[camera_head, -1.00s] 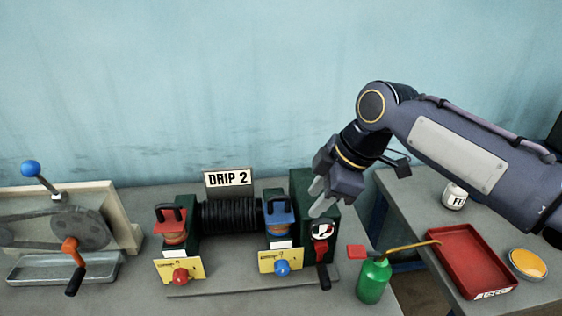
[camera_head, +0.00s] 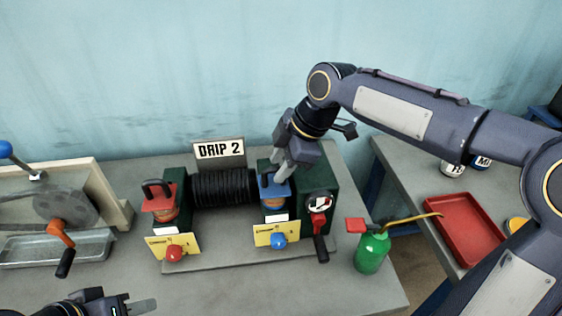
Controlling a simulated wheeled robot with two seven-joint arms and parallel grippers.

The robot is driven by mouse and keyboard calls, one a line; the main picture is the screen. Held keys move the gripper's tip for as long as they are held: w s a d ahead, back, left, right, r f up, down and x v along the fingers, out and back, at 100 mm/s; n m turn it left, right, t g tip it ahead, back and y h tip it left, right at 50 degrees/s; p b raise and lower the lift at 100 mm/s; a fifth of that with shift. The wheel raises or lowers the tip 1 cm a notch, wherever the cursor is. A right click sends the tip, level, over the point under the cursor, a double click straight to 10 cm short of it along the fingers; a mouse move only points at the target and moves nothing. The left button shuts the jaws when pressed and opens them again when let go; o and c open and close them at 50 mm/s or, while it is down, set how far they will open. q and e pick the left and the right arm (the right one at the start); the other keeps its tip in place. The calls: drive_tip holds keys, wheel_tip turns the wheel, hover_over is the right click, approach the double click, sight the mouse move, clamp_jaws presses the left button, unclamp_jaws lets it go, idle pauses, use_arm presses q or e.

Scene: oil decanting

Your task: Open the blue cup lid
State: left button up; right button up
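The blue cup lid (camera_head: 275,189) has a dark loop handle and sits closed on an amber cup (camera_head: 273,204), at the right end of the black coil on the bench. My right gripper (camera_head: 281,169) reaches down at the lid's handle from behind and above. Its two pale fingers look a little apart, and I see nothing clearly held between them. Whether they touch the handle is hard to tell. My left gripper (camera_head: 141,306) is at the bottom left edge, low in front of the bench, partly cut off, and its opening does not show.
A red-lidded cup (camera_head: 160,203) stands left of the black coil (camera_head: 224,188). A green oil can (camera_head: 371,252) stands at the bench's right, with a red tray (camera_head: 464,230) beyond.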

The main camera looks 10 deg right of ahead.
clamp_jaws()
idle(0.3)
drive_tip(key=shift+w+r+p, duration=0.1)
drive_tip(key=shift+r+p, duration=0.15)
drive_tip(key=shift+p, duration=0.35)
drive_tip(key=w+g+p, duration=0.1)
drive_tip(key=p, duration=0.3)
drive_tip(key=w+r+g+p, duration=0.1)
drive_tip(key=g+p, duration=0.1)
drive_tip(key=p, duration=0.2)
drive_tip(key=w+m+g+p, duration=0.1)
drive_tip(key=g+p, duration=0.1)
drive_tip(key=p, duration=0.2)
drive_tip(key=shift+w+r, duration=0.15)
drive_tip(key=shift+r, duration=0.05)
drive_tip(key=shift+w+f+g+p, duration=0.25)
drive_tip(key=shift+w+g+p, duration=0.45)
drive_tip(key=shift+p, duration=0.5)
drive_tip(key=shift+s, duration=0.1)
unclamp_jaws()
drive_tip(key=shift+f, duration=0.1)
